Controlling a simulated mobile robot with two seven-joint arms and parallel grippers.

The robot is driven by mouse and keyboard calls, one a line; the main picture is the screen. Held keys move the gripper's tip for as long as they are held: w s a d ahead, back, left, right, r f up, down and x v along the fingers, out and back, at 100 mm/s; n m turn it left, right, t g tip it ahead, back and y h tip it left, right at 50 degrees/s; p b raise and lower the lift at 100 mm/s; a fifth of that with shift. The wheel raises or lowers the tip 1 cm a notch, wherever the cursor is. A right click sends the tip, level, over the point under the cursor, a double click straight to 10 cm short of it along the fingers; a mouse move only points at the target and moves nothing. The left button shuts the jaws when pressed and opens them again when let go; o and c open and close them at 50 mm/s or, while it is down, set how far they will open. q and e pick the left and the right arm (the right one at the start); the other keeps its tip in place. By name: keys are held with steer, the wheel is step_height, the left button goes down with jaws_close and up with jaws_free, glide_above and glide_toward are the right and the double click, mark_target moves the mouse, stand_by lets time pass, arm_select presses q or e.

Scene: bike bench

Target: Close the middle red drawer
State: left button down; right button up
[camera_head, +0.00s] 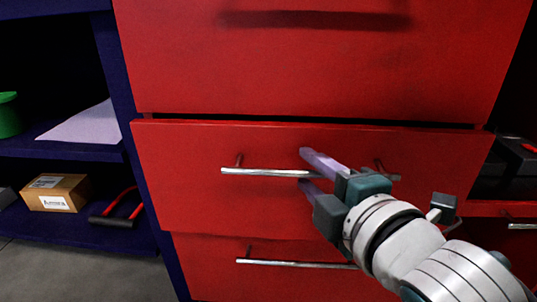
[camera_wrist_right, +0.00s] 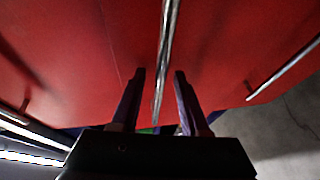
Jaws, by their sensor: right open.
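The middle red drawer (camera_head: 200,190) is in the centre of the head view. Its front stands slightly proud, with a narrow dark gap along its top edge below the upper drawer. Its silver bar handle (camera_head: 260,172) runs across the front. My right gripper (camera_head: 306,167) is open at the handle's right half, one finger above the bar and one below. In the right wrist view the handle (camera_wrist_right: 167,35) passes between the two open fingers (camera_wrist_right: 159,75). I cannot tell whether either finger touches it. My left gripper is not in view.
The upper red drawer (camera_head: 310,70) and the lower red drawer (camera_head: 220,280) with its handle (camera_head: 290,263) look shut. Left is a blue shelf (camera_head: 75,150) with a cardboard box (camera_head: 55,193). A dark open compartment (camera_head: 510,170) lies to the right.

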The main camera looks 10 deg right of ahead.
jaws_close()
stand_by(0.4)
steer(key=shift+w, duration=0.1)
stand_by(1.0)
